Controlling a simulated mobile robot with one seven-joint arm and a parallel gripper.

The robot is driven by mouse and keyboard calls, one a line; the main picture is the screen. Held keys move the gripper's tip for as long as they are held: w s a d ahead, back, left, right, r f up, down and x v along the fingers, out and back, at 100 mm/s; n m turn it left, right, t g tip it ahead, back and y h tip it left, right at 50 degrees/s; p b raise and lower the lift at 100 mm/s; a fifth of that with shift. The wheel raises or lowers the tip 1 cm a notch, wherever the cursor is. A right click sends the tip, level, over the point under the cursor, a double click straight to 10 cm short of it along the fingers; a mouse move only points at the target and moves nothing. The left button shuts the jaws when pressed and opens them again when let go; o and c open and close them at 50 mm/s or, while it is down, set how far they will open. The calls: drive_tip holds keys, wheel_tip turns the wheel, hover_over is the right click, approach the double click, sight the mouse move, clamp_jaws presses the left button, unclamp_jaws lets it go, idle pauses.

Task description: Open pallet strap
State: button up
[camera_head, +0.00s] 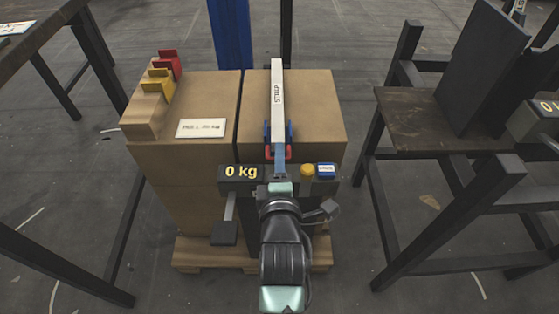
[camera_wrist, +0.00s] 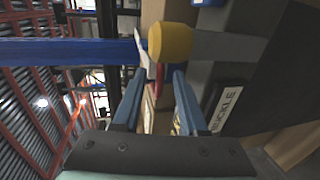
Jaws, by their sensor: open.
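A pale strap (camera_head: 278,90) marked with lettering runs over the right cardboard box toward me. A red lever-like buckle part (camera_head: 267,152) with blue sides sits at its near end. My gripper (camera_head: 280,155) is level with the buckle, at the near face of the load, and hides part of it. In the wrist view my two blue-grey fingers (camera_wrist: 159,80) stand apart, with a red part (camera_wrist: 158,76) seen between their tips. I cannot tell whether they touch it.
A bar with a "0 kg" display (camera_head: 241,172) and yellow knob (camera_head: 307,170) crosses the load front; the knob also shows in the wrist view (camera_wrist: 170,42). Red and yellow brackets (camera_head: 158,82) lie on the left box. Dark stands flank the pallet (camera_head: 200,258).

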drive_tip(key=shift+w+f, duration=0.1)
drive_tip(key=shift+w, duration=0.35)
clamp_jaws()
idle(1.2)
